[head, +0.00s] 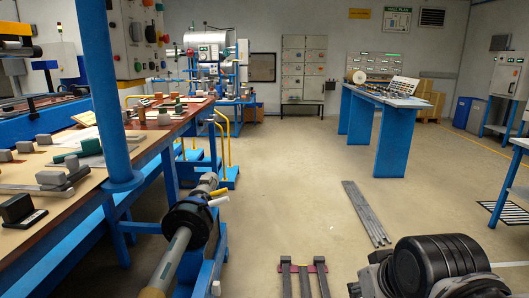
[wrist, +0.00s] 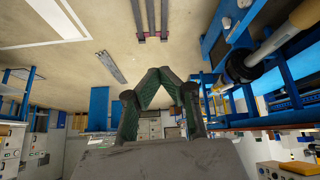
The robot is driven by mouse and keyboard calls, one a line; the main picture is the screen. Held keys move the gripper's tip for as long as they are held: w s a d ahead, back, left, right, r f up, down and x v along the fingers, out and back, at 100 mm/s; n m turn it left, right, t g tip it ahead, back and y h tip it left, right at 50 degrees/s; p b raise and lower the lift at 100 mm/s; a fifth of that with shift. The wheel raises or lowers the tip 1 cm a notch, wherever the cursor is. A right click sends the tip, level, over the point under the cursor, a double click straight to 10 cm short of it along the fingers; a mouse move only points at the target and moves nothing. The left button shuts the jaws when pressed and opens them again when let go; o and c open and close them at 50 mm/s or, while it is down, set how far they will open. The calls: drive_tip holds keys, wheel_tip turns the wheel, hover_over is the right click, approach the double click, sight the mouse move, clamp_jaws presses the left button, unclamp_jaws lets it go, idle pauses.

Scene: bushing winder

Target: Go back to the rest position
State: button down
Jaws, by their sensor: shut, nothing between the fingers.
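My gripper (wrist: 157,75) shows in the wrist view, its two dark green fingers leaning together until the tips meet. Nothing shows between them. The wrist view is upside down, with the floor at the top and the room's equipment at the bottom. The gripper is clear of the objects around it as far as I can see. In the head view the gripper is not seen; a dark rounded part of my arm (head: 430,268) fills the bottom right corner.
A long workbench (head: 150,150) with blue legs runs along the left. A shaft with a black flange (head: 188,222) juts beside it. Grey bars (head: 366,212) and a dark forked piece (head: 304,280) lie low on the floor. A blue table (head: 385,98) stands farther back. The middle floor is open.

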drive_tip(key=s+d+r+m+p, duration=0.1)
drive_tip(key=s+r+p, duration=0.2)
drive_tip(key=r+p, duration=1.1)
drive_tip(key=shift+s+d+p, duration=0.2)
drive_tip(key=shift+s+p, duration=0.1)
drive_tip(key=shift+p, duration=0.05)
